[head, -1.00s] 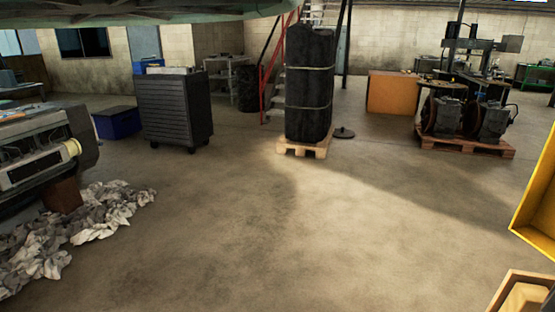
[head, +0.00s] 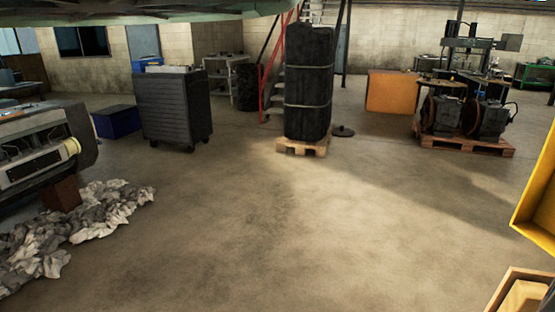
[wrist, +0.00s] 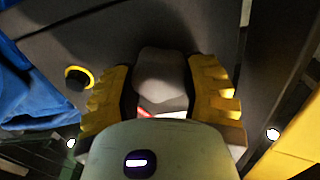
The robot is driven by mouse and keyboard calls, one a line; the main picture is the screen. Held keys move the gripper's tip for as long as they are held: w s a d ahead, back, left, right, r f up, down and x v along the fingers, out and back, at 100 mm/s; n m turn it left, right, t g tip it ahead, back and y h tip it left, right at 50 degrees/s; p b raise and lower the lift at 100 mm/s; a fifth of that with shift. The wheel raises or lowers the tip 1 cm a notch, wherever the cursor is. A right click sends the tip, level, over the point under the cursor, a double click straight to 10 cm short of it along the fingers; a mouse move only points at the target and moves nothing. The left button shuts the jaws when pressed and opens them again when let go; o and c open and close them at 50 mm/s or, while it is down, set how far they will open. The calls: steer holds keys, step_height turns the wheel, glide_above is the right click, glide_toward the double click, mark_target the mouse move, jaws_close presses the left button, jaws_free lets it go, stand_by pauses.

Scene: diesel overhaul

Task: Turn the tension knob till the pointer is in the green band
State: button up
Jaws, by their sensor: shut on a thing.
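In the wrist view a grey, faceted knob (wrist: 160,68) stands out from a dark panel (wrist: 110,38). The yellow fingers of my gripper (wrist: 163,82) are closed on its left and right sides. A small red and white patch (wrist: 150,113) shows just below the knob, partly hidden by my gripper's body; I cannot tell what it is. No pointer or green band can be made out. The head view shows neither the knob nor my gripper.
A black button with a yellow ring (wrist: 78,78) sits left of the knob, near blue material (wrist: 22,90). In the head view, crumpled rags (head: 80,225), a dark tool cabinet (head: 177,110) and a strapped black stack (head: 308,85) surround open floor.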

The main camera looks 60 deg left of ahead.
steer(key=n+b, duration=0.1)
steer(key=n, duration=0.3)
steer(key=shift+w+a, duration=0.1)
steer(key=shift+a, duration=0.1)
steer(key=n+p, duration=0.1)
steer(key=n, duration=0.4)
steer(key=shift+n, duration=0.4)
steer(key=n+p, duration=0.1)
steer(key=n, duration=0.4)
steer(key=shift+w+a+p, duration=0.1)
steer(key=shift+p, duration=0.3)
steer(key=n+p, duration=0.1)
steer(key=n, duration=0.2)
steer(key=n+p, duration=0.1)
steer(key=n, duration=0.1)
steer(key=shift+f+n, duration=0.2)
steer(key=shift+n, duration=0.2)
steer(key=o, duration=1.2)
steer(key=v, duration=1.2)
